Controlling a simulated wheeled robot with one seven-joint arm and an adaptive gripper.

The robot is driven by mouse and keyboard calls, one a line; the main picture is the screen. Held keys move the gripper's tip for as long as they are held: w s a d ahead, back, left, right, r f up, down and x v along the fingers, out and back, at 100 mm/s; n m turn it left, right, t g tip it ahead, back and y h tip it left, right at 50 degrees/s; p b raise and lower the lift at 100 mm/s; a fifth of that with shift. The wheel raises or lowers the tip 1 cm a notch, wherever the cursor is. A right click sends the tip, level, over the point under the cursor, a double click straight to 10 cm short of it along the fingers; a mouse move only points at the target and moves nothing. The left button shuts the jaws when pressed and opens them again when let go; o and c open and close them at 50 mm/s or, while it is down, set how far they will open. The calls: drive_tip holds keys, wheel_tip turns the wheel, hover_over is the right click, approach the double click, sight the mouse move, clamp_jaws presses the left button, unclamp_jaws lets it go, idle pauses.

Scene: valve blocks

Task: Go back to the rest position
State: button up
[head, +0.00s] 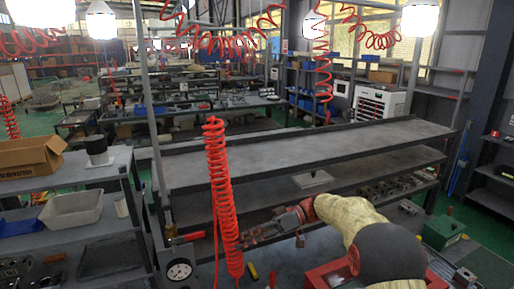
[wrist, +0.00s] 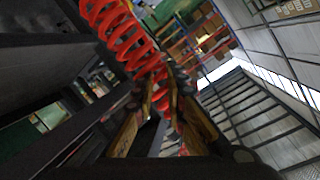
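My gripper (head: 250,238) is at the end of my beige-covered arm, which reaches in from the lower right of the head view. It points left, over the front of the workbench. In the wrist view its two fingers (wrist: 160,125) stand apart, with no block between them. A red coiled hose (head: 222,195) hangs by the fingertips; in the wrist view the hose (wrist: 125,35) runs down behind the gap between the fingers. I cannot tell whether they touch. Several metal valve blocks (head: 395,187) lie on the rack's lower shelf at the right.
A long grey rack (head: 300,152) stands behind the bench. A round gauge (head: 179,271) is at the front left, and a red bin (head: 320,276) is below my arm. A green box (head: 443,229) is at the right. A side shelf at left holds a grey tray (head: 72,210) and a cardboard box (head: 30,156).

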drive_tip(key=s+d+f+m+t+h, duration=0.3)
drive_tip(key=s+d+f+m+h, duration=0.6)
drive_tip(key=s+d+m, duration=0.3)
drive_tip(key=s+d+r+t+h, duration=0.1)
drive_tip(key=s+d+r+t, duration=0.1)
drive_tip(key=s+d, duration=0.2)
drive_tip(key=s+d+r+m+t+h+b, duration=0.1)
drive_tip(key=s+d+r+t+h, duration=0.1)
drive_tip(key=s, duration=0.7)
drive_tip(key=s+d+r+m+t+h+b, duration=0.1)
drive_tip(key=s+d+r+t+h, duration=0.1)
drive_tip(key=s, duration=0.5)
drive_tip(key=d+r+t, duration=0.1)
drive_tip(key=d+r, duration=0.1)
drive_tip(key=d, duration=0.1)
drive_tip(key=shift+s+d, duration=0.35)
drive_tip(key=shift+r, duration=0.1)
